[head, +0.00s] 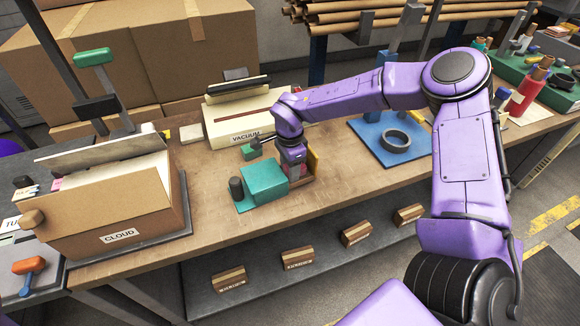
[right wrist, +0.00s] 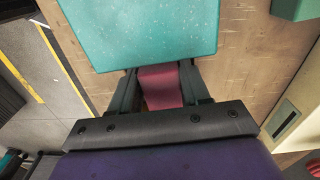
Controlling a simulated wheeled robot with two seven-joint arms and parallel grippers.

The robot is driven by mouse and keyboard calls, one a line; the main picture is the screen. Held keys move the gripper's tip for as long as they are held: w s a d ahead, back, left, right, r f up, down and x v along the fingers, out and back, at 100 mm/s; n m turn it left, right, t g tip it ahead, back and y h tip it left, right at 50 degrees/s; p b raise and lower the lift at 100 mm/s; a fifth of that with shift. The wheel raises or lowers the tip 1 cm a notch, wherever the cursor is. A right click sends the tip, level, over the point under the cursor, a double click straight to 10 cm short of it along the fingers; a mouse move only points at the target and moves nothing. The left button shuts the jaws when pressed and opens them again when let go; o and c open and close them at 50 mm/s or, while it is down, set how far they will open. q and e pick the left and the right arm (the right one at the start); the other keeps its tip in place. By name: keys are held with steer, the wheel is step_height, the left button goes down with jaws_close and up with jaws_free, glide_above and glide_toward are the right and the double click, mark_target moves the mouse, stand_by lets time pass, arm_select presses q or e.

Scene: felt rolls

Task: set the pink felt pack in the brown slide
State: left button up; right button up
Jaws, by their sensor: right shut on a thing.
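The pink felt pack (right wrist: 160,86) is between the two dark fingers of my right gripper (right wrist: 158,93) in the right wrist view. In the head view my right gripper (head: 294,158) points down beside the teal block, and a little pink of the pack shows below it. The brown slide (head: 299,182) seems to be the low brown piece under the gripper, right of the teal block; the arm and gripper hide part of it. I cannot tell whether the pack touches it. My left gripper is not in view.
The teal block (head: 264,183) stands close left of my right gripper. A cream VACUUM machine (head: 232,117) is behind it. The CLOUD box (head: 115,212) is at left. A blue plate (head: 365,130) with a black ring (head: 396,140) lies at right. The front table strip is clear.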

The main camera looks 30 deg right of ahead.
steer(key=shift+f, duration=0.3)
steer(key=o, duration=1.3)
steer(key=shift+o, duration=0.2)
steer(key=shift+r, duration=0.1)
step_height(320, 180, up, 10)
steer(key=shift+r+b, duration=0.2)
steer(key=shift+b, duration=0.4)
